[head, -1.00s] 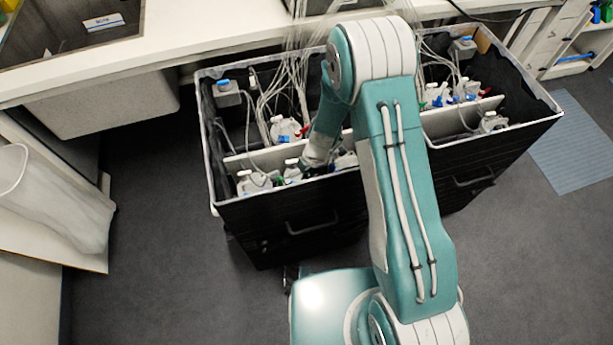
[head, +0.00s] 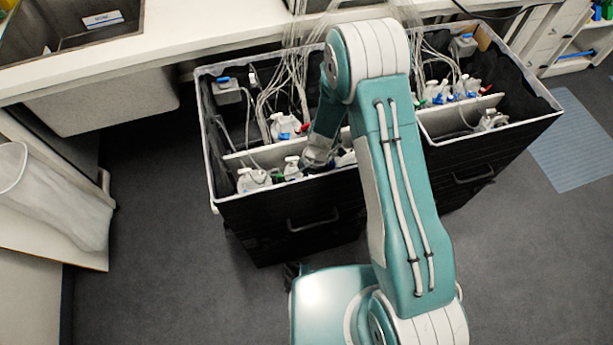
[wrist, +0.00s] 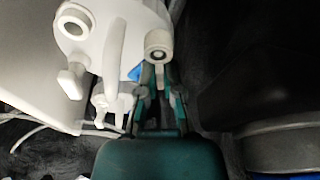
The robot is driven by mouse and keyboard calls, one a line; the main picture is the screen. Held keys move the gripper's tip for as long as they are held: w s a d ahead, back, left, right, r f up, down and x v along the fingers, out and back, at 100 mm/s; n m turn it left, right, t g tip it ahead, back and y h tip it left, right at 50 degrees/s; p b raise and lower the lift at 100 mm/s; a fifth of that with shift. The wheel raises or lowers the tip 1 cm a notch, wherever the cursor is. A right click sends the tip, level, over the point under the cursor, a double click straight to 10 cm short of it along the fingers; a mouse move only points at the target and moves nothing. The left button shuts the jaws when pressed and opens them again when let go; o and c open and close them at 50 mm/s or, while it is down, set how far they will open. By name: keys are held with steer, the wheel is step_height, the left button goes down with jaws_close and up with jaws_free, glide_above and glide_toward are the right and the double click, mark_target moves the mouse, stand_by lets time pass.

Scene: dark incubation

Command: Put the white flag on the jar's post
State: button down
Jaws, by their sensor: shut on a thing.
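In the wrist view a white jar top (wrist: 105,35) with round ports fills the upper left. My gripper (wrist: 160,82) points at its right side, its two teal-grey fingers closed around a small pale piece by a round white stub with a dark centre (wrist: 158,46). The held piece, apparently the white flag, is mostly hidden by the fingers and the jar; I cannot tell whether it touches the post. In the head view my gripper (head: 316,160) is down in the left black bin among white jars (head: 252,180), fingertips hidden.
A pale divider (head: 265,152) crosses the left bin (head: 290,215), close left of the jar in the wrist view (wrist: 35,60). Thin tubes (head: 290,80) rise behind it. A second bin (head: 480,150) with jars stands right. The floor in front is clear.

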steer(key=c, duration=0.7)
jaws_free()
steer(key=shift+s+a+r+v, duration=0.15)
steer(key=shift+a+v, duration=0.15)
steer(key=shift+v, duration=2.95)
steer(key=shift+s+a+r+v, duration=0.1)
steer(key=shift+s+a+v, duration=0.15)
steer(key=shift+v, duration=3.05)
steer(key=shift+s+a+r+v, duration=0.1)
steer(key=shift+a+v, duration=0.25)
steer(key=shift+v, duration=2.9)
